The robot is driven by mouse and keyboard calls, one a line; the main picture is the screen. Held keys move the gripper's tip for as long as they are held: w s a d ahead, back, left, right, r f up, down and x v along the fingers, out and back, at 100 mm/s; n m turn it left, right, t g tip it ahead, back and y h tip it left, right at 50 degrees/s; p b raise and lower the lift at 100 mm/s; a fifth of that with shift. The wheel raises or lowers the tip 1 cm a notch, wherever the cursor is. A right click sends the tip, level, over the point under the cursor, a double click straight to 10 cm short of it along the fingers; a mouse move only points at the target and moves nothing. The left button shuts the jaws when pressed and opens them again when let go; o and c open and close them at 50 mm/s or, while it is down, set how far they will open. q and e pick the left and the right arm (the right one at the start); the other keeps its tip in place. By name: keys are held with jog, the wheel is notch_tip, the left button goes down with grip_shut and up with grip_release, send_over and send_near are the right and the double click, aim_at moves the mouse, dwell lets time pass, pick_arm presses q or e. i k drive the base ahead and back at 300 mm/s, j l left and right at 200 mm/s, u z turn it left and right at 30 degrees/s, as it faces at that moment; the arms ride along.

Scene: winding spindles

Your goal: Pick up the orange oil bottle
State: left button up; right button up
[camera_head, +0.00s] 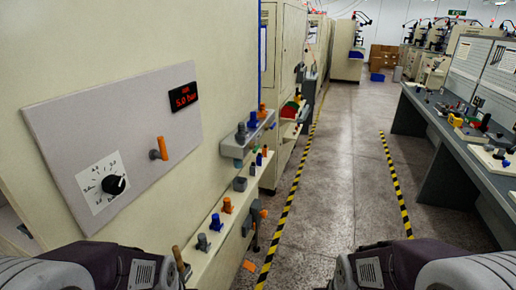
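I cannot pick out the orange oil bottle for certain. Several small orange things show along the machine on the left: one upright on the lower ledge (227,206), one at the ledge's far end (262,213), and one on the grey upper bracket (262,111). They are too small to tell apart as bottle, knob or spindle. Parts of my two arms show at the bottom left and bottom right corners. Neither gripper's fingers can be made out.
A grey panel (60,125) on the machine carries a dial (113,184), an orange lever (159,149) and a red display (183,97). A workbench (447,138) with tools stands at right. The aisle floor (340,170) between striped lines is clear. Cardboard boxes (384,57) stand far back.

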aim_at(266, 149)
jog(key=i+l+u, duration=0.3)
jog(key=i+l, duration=0.15)
jog(key=i+l+u, duration=0.1)
jog(key=l, duration=0.3)
jog(key=i+l+u, duration=0.3)
jog(key=i+l, duration=0.15)
jog(key=l, duration=0.25)
jog(key=i+l+u, duration=0.15)
jog(key=l, duration=0.25)
jog(key=i+l+u, duration=0.2)
jog(key=l, duration=0.3)
jog(key=i+j, duration=0.35)
